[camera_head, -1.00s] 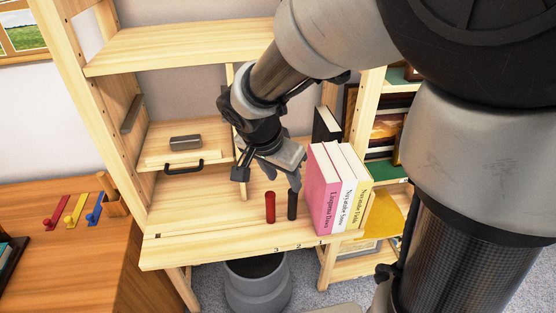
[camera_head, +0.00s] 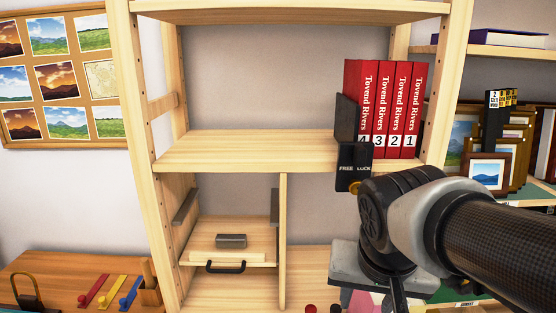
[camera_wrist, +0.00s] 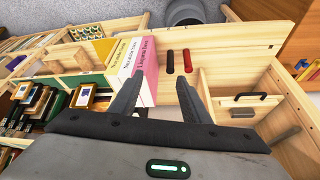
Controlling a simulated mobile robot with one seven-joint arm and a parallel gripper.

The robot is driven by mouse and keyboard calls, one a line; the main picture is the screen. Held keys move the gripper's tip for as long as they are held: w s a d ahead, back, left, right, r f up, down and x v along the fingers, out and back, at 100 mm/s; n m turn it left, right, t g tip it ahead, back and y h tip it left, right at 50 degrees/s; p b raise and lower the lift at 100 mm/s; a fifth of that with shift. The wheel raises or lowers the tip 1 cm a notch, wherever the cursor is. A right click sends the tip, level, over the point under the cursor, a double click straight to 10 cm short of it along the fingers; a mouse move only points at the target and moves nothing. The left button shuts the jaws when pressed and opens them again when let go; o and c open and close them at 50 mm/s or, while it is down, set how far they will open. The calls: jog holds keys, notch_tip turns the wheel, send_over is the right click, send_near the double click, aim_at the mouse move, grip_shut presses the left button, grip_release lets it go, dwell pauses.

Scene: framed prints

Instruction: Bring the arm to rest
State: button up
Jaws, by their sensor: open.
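My gripper (camera_wrist: 158,97) shows in the wrist view with its two dark fingers spread apart and nothing between them. The pink book and a red and a black cylinder appear beyond the fingertips, apart from them. In the head view my arm reaches in from the right, in front of the shelf unit, and my gripper's fingers are partly hidden or cut off at the bottom edge.
Red numbered books (camera_head: 385,110) stand on the middle shelf (camera_head: 250,150) beside a dark bookend (camera_head: 346,120). The red cylinder (camera_wrist: 187,61) and black cylinder (camera_wrist: 170,62) stand near the pink book (camera_wrist: 146,60). A drawer with a dark handle (camera_head: 226,267) is at lower left.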

jog(key=s+r+n+t+y+p, duration=0.1)
jog(key=s+r+n+p, duration=0.2)
jog(key=r+p, duration=1.3)
jog(key=shift+v, duration=1.1)
jog(key=shift+a, duration=0.2)
